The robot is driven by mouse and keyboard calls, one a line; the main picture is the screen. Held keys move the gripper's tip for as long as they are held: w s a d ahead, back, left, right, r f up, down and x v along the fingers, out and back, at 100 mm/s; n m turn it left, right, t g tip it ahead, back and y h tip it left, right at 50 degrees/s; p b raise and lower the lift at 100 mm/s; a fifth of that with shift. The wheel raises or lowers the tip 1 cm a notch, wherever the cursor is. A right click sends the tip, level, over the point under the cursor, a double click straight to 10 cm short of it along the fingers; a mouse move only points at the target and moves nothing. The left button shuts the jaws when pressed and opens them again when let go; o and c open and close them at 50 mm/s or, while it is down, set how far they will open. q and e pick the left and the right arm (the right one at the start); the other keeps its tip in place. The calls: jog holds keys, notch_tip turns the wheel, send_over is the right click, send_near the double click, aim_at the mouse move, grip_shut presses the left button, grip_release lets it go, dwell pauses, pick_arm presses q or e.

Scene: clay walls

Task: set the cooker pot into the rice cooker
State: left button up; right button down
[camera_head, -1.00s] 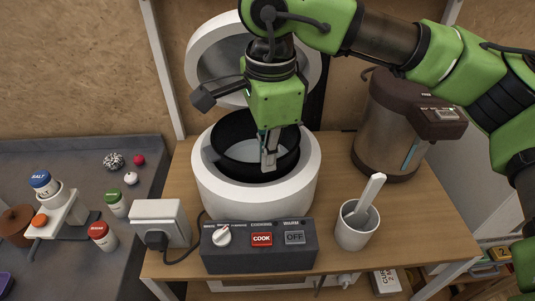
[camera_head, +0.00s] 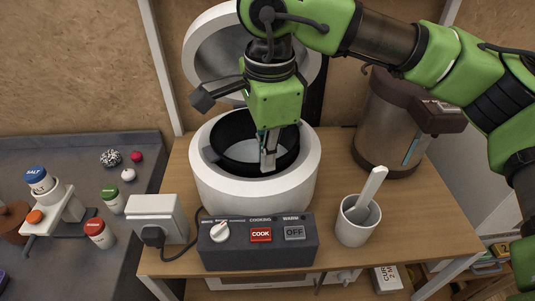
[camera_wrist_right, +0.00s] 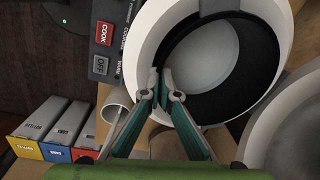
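The cooker pot (camera_head: 228,160) is black outside with a grey inner floor. It sits within the opening of the white rice cooker (camera_head: 255,192), with part of its dark rim standing up at the back. The cooker's lid (camera_head: 215,50) is open behind it. My right gripper (camera_head: 268,165) points down at the pot's near right side. In the right wrist view its fingertips (camera_wrist_right: 165,92) are close together, pinched on the pot's rim (camera_wrist_right: 190,125). The fingers partly hide the rim. Whether the pot rests on the cooker's floor cannot be told. My left gripper is not in view.
A control box (camera_head: 258,250) with a COOK button stands in front of the cooker. A white cup (camera_head: 354,228) with a paddle is at front right. A brown dispenser (camera_head: 385,130) stands at right, and a socket box (camera_head: 155,222) at left.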

jog(key=shift+r, duration=0.1)
jog(key=c, duration=2.2)
grip_release()
jog(key=shift+s+d+r, duration=0.1)
jog(key=shift+s+r, duration=0.1)
jog(key=shift+r, duration=1.8)
jog(key=shift+s+r, duration=0.15)
jog(key=shift+r, duration=1.85)
